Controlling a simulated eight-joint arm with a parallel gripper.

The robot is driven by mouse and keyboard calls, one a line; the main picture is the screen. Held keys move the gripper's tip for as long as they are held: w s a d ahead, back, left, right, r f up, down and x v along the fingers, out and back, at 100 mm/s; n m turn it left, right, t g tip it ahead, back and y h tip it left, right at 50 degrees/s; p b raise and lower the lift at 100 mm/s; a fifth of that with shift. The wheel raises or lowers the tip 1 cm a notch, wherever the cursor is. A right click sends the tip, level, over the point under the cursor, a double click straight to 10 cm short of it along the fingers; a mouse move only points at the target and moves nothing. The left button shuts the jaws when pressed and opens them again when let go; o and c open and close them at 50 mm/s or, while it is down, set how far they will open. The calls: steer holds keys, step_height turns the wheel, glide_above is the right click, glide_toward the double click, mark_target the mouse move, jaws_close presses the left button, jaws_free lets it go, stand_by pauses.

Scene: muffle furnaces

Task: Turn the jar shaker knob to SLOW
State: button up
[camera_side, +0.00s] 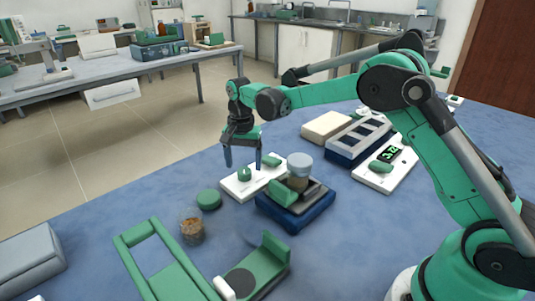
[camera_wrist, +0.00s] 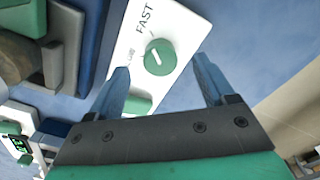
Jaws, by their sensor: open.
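The green knob (camera_side: 244,174) sits on a white control panel (camera_side: 236,190) beside the jar shaker (camera_side: 291,212). In the wrist view the knob (camera_wrist: 159,58) bears a short white mark. The word FAST is printed near it, and a second label beside the knob is partly hidden by a finger. My gripper (camera_side: 243,168) is open above the panel, pointing down, with one blue finger on each side of the knob. In the wrist view my gripper (camera_wrist: 162,65) also has the knob between its fingertips, apart from both. A lidded jar (camera_side: 298,176) stands on the shaker.
A green rocker piece (camera_side: 272,160) is on the same panel. A green disc (camera_side: 209,199), a jar of brown grains (camera_side: 191,230) and a green stand (camera_side: 165,265) are at the front left. A scale with a lit display (camera_side: 388,155) stands right. Bare blue tabletop lies left of the panel.

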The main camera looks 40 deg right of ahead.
steer(key=shift+f, duration=1.1)
jaws_close()
steer(key=shift+n, duration=0.3)
steer(key=n, duration=0.3)
steer(key=shift+n, duration=0.3)
steer(key=n, duration=0.3)
steer(key=shift+n, duration=0.3)
steer(key=n, duration=0.4)
steer(key=shift+n, duration=2)
